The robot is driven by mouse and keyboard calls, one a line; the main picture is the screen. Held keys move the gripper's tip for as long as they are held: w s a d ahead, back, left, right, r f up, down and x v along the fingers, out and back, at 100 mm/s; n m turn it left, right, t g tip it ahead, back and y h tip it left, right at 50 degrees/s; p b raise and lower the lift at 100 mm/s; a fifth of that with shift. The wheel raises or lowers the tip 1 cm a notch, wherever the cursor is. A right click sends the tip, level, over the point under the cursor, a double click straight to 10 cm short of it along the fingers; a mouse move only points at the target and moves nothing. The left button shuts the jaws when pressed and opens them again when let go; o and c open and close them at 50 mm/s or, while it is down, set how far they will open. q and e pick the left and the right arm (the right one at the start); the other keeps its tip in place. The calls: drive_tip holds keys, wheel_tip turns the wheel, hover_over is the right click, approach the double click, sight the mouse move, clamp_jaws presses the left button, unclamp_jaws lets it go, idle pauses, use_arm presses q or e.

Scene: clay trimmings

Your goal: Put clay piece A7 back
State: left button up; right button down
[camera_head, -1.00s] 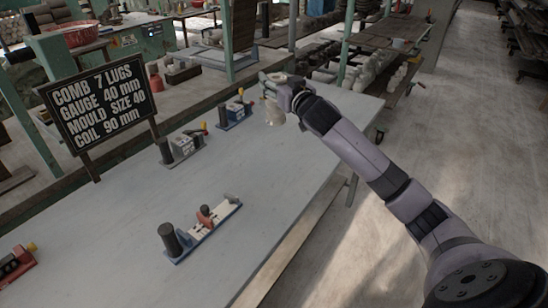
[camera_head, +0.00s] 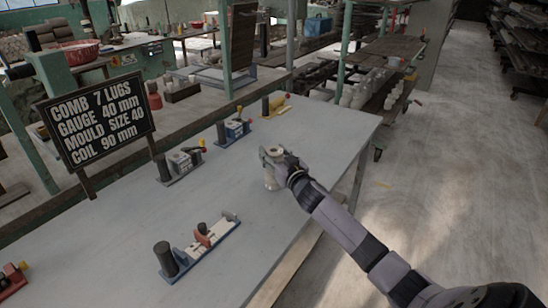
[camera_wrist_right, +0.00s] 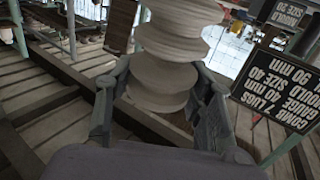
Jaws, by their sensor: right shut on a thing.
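A pale ribbed clay piece (camera_head: 271,180) is held by my right gripper (camera_head: 272,158) at the right part of the grey table (camera_head: 200,225). In the right wrist view the clay piece (camera_wrist_right: 168,50) stands between the two fingers of my right gripper (camera_wrist_right: 160,110), which are shut on it. No A7 mark can be read on it. I cannot tell whether its lower end touches the table. My left gripper is not in view.
A blue-based fixture (camera_head: 200,245) with a dark cylinder lies near the front. More small fixtures stand along the far edge, including a grey one (camera_head: 182,165), a blue one (camera_head: 233,130) and a yellow one (camera_head: 273,104). A black sign (camera_head: 97,118) stands at the left.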

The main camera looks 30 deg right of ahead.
drive_tip(key=shift+f, duration=0.35)
drive_tip(key=c, duration=0.8)
unclamp_jaws()
drive_tip(key=shift+f, duration=0.2)
drive_tip(key=shift+o, duration=0.2)
drive_tip(key=shift+r, duration=0.1)
drive_tip(key=shift+s, duration=0.15)
drive_tip(key=s+a, duration=0.1)
drive_tip(key=s, duration=1)
drive_tip(key=shift+s+a, duration=0.35)
